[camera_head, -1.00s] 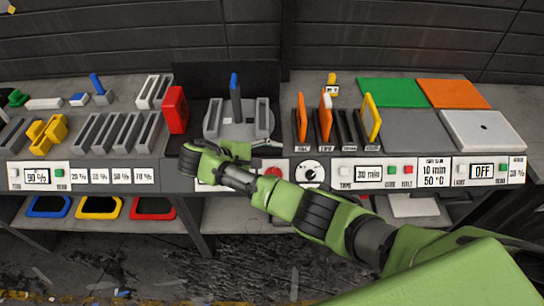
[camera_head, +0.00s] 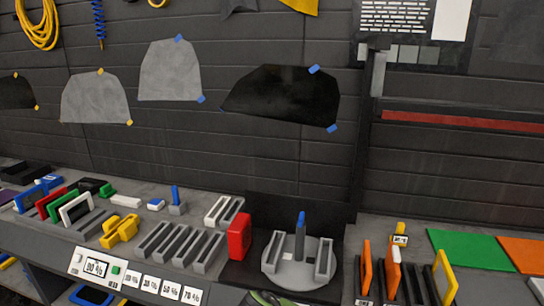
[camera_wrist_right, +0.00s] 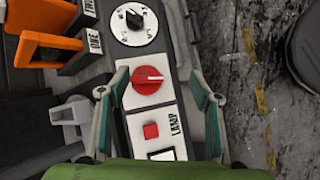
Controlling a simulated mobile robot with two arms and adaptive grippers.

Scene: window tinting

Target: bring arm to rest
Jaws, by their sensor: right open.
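My right gripper (camera_wrist_right: 160,95) shows in the right wrist view with its two fingers apart and nothing between them. Behind the gap is a control panel with a red knob (camera_wrist_right: 147,79) and a red square button (camera_wrist_right: 150,131) beside a LAMP label. I cannot tell the distance between the fingers and the panel. In the head view only a small green piece of my arm (camera_head: 265,298) shows at the bottom edge, in front of the bench. My left gripper is not in view.
A round grey fixture (camera_head: 297,262) with a blue-tipped post stands on the bench beside a red block (camera_head: 240,236). Grey slotted racks (camera_head: 180,246) stand to its left and orange and yellow pieces to its right. Tint sheets (camera_head: 283,95) hang on the wall.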

